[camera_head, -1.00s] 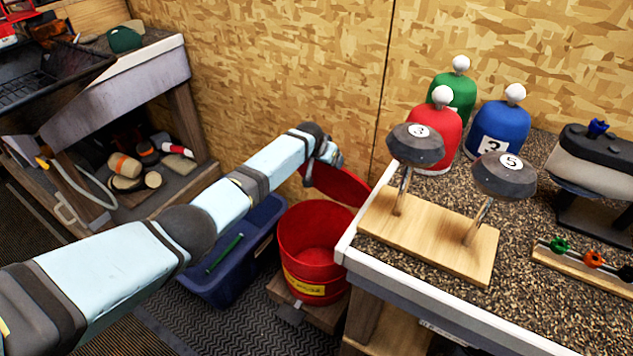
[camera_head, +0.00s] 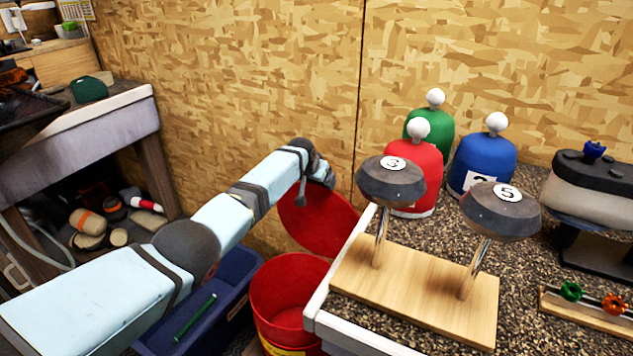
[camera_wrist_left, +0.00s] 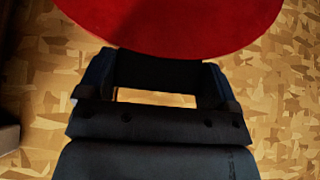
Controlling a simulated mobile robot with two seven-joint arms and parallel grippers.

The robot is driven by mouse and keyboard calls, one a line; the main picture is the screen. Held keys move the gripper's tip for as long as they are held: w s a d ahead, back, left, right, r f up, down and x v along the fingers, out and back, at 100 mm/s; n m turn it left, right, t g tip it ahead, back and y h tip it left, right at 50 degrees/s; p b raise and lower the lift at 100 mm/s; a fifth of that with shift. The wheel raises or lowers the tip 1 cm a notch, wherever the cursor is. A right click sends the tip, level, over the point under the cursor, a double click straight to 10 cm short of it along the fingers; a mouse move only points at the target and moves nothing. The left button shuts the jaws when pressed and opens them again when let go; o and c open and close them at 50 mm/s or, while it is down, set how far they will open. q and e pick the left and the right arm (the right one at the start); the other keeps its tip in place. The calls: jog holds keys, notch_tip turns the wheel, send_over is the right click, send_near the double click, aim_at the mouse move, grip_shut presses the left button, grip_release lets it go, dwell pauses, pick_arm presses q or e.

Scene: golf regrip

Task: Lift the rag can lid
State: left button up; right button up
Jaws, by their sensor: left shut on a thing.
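The red rag can (camera_head: 285,300) stands low beside the bench at the bottom centre of the head view, its mouth open. Its round red lid (camera_head: 318,217) is raised above and behind the can, tilted steeply. My left gripper (camera_head: 318,180) is at the lid's upper edge, shut on it; the fingertips are partly hidden by the wrist in the head view. In the left wrist view the lid (camera_wrist_left: 175,22) fills the top, just beyond the gripper (camera_wrist_left: 155,65). My right gripper is not in view.
The bench (camera_head: 400,336) at right holds a wooden stand (camera_head: 415,284) with two numbered club heads, and red, green and blue headcovers. A blue bin (camera_head: 225,290) sits left of the can. The wooden wall (camera_head: 260,90) is close behind the lid.

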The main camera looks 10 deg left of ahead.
pick_arm(q)
jog(key=shift+f, duration=0.15)
jog(key=o, duration=0.9)
jog(key=shift+s, duration=0.1)
jog(key=shift+o, duration=1)
jog(key=p+v, duration=0.5)
jog(key=v, duration=0.8)
jog(key=shift+r, duration=0.3)
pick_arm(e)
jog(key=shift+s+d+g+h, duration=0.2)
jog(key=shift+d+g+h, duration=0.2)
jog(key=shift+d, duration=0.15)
pick_arm(q)
jog(key=shift+s, duration=0.25)
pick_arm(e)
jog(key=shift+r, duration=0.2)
